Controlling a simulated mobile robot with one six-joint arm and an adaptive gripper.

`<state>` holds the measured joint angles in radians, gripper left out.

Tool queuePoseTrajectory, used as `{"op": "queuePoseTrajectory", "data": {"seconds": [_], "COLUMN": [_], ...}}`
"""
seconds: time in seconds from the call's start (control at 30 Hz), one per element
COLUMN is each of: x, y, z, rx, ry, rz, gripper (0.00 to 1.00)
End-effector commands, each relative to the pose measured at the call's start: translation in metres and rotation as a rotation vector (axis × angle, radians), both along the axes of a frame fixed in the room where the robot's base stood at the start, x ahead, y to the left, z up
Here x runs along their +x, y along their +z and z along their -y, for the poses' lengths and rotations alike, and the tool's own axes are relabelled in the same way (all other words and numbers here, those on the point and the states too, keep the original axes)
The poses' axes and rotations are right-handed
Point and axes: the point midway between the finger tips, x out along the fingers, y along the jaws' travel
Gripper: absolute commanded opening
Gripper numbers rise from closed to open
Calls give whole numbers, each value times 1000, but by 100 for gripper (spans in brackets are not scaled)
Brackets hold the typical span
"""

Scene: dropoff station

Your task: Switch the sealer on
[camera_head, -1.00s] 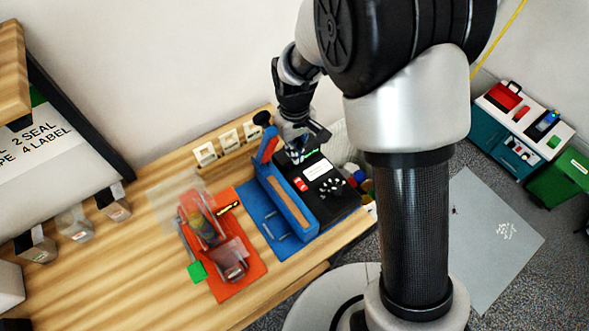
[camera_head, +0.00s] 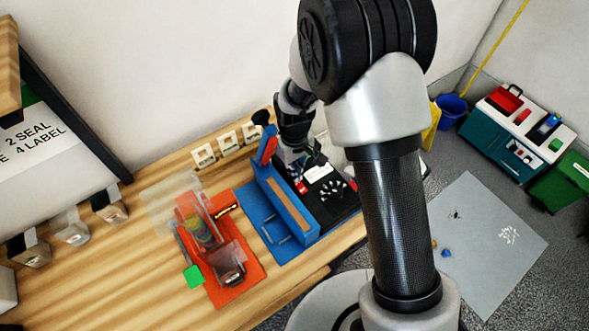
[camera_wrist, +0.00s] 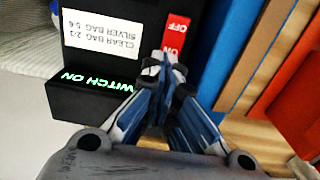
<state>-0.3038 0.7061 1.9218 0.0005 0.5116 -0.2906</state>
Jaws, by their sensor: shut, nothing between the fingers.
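The blue sealer (camera_head: 285,208) stands on a blue mat on the wooden bench, its lever arm raised at the back. Its black control box (camera_head: 338,208) is on its right and also fills the upper middle of the wrist view (camera_wrist: 100,101). A red rocker switch (camera_wrist: 178,36) marked ON and OFF sits on the box; part of it shows in the head view (camera_head: 301,187).
A red-orange mat (camera_head: 236,285) with another device lies left of the sealer. Small white label holders (camera_head: 228,143) line the bench's back edge. In the wrist view the blue sealer body (camera_wrist: 229,50) stands close right of my fingers. A teal cabinet (camera_head: 490,140) stands far right.

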Motion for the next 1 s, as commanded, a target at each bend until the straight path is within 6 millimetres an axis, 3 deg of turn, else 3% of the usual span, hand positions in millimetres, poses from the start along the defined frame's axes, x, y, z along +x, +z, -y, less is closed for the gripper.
{"op": "queuePoseTrajectory", "data": {"seconds": [0.03, 0.7, 1.0], "x": [1, 0, 1], "y": [-9, 10, 10], "z": [-1, -1, -1], "rx": [0, -1, -1], "ry": [0, 0, 0], "rz": [-2, -1, -1], "gripper": [0, 0, 0]}}
